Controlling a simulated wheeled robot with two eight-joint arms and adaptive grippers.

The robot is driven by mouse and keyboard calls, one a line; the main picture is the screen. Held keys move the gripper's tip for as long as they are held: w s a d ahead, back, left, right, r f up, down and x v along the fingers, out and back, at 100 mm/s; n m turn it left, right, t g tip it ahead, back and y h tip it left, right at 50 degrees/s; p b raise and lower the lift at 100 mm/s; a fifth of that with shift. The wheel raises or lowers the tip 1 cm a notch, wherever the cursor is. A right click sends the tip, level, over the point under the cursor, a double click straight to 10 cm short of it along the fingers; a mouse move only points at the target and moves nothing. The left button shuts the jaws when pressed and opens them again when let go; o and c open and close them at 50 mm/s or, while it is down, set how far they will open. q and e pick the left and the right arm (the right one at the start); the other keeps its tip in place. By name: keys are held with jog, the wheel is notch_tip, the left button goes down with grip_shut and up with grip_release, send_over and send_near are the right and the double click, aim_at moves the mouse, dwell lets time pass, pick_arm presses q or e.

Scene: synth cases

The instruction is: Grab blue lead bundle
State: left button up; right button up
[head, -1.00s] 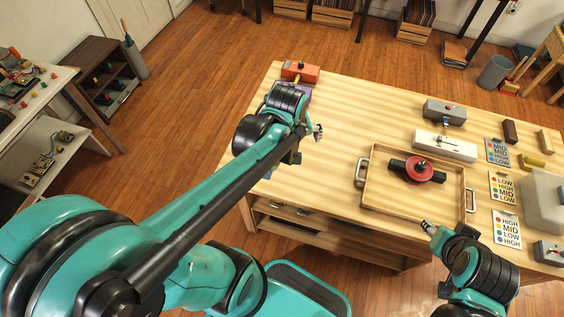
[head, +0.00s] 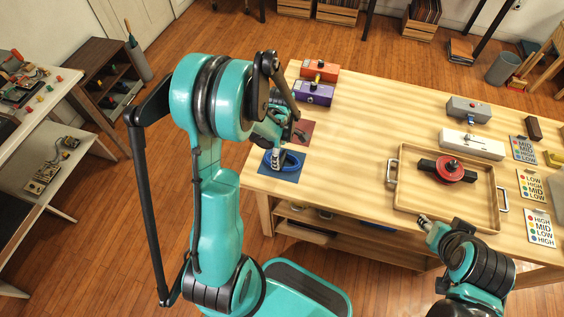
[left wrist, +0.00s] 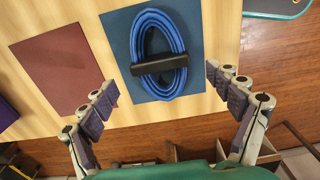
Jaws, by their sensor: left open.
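The blue lead bundle (left wrist: 176,45) is an oval coil with a black band around its middle. It lies on a dark blue mat (left wrist: 122,32) near the table's left front corner; in the head view the bundle (head: 295,162) is partly hidden by my left gripper. My left gripper (head: 276,159) is open above it. In the left wrist view the fingers of this gripper (left wrist: 162,82) are spread to either side of the bundle, with nothing between them gripped. My right gripper (head: 425,221) is by the tray's front edge; its jaws are too small to judge.
An empty dark red mat (left wrist: 55,65) lies beside the blue one. An orange box (head: 320,71) and a purple box (head: 313,94) stand behind. A wooden tray (head: 440,215) holds a red reel (head: 450,168). The table between mats and tray is clear.

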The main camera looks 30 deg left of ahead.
aim_at(282, 159)
pick_arm(q)
jog(key=f, duration=0.1)
jog(key=f+b, duration=0.1)
jog(key=f, duration=0.1)
jog(key=shift+d+f, duration=0.25)
jog(key=shift+f, duration=0.1)
jog(key=shift+r, duration=0.1)
jog(key=c, duration=1.3)
jog(key=shift+o, duration=0.2)
jog(key=shift+r, duration=0.1)
